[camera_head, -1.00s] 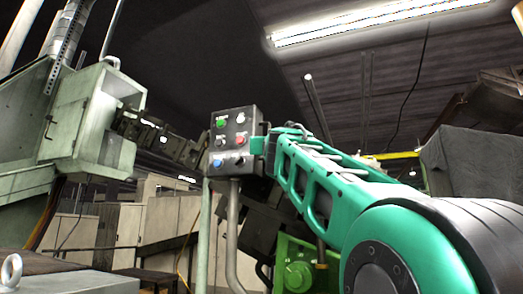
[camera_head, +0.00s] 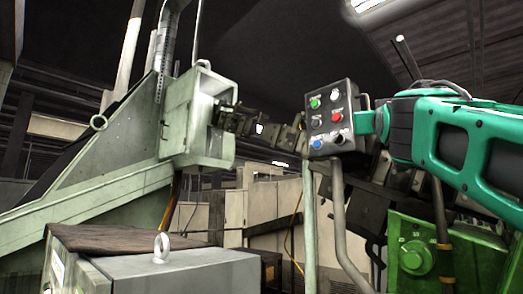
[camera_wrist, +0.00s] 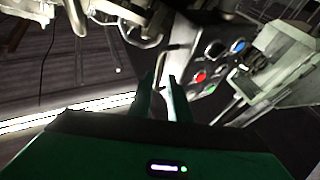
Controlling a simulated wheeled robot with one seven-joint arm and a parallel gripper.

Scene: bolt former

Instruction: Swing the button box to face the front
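The button box (camera_head: 325,100) is a dark grey box with green, white, red and blue buttons on its face. In the head view it stands upright on a bent grey pipe (camera_head: 340,215), face turned toward the camera and slightly left. My gripper (camera_head: 368,122) is at the box's right edge, seemingly touching it; the fingertips are partly hidden there.
A pale green machine housing (camera_head: 190,130) stands left of the box. Green machinery (camera_head: 420,255) sits below my arm. A thin pale post (camera_head: 309,230) rises beside the pipe.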

